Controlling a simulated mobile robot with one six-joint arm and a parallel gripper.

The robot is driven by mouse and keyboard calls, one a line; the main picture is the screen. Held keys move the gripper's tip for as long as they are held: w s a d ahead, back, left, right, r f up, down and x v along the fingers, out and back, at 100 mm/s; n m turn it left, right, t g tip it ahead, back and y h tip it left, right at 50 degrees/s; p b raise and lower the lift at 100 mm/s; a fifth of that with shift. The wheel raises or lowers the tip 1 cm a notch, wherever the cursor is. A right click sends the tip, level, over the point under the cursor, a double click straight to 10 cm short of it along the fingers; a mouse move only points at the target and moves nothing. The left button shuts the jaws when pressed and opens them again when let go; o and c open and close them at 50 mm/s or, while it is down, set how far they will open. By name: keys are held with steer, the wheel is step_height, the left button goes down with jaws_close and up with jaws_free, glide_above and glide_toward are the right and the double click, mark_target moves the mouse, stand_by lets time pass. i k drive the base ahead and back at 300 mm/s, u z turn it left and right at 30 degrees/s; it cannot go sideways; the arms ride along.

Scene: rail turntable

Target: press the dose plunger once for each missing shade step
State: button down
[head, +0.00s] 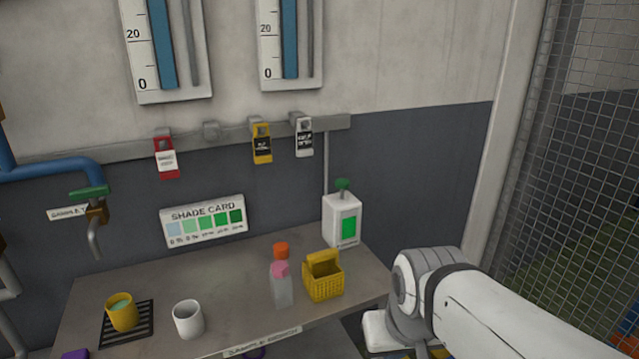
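A white dispenser box (342,222) with a green front panel stands at the back right of the bench. The green plunger knob (343,184) sits on top of it and looks raised. The shade card (204,220) on the wall has several swatches, running from pale blue at left to dark green at right. A yellow cup (122,315) with pale blue-green liquid stands on a black drain grate (142,329). My arm is at the lower right, apart from the dispenser. My gripper's fingers are not in view.
On the bench (226,275) stand a white cup (188,320), a pink-capped clear bottle (281,287), an orange-capped bottle (281,250) and a yellow basket (323,277). A tap (96,215) juts from the left wall. A mesh fence (560,170) is at right.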

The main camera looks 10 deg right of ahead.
mark_target(342, 184)
steer(key=z, duration=0.05)
steer(key=i, duration=1)
steer(key=u, duration=0.05)
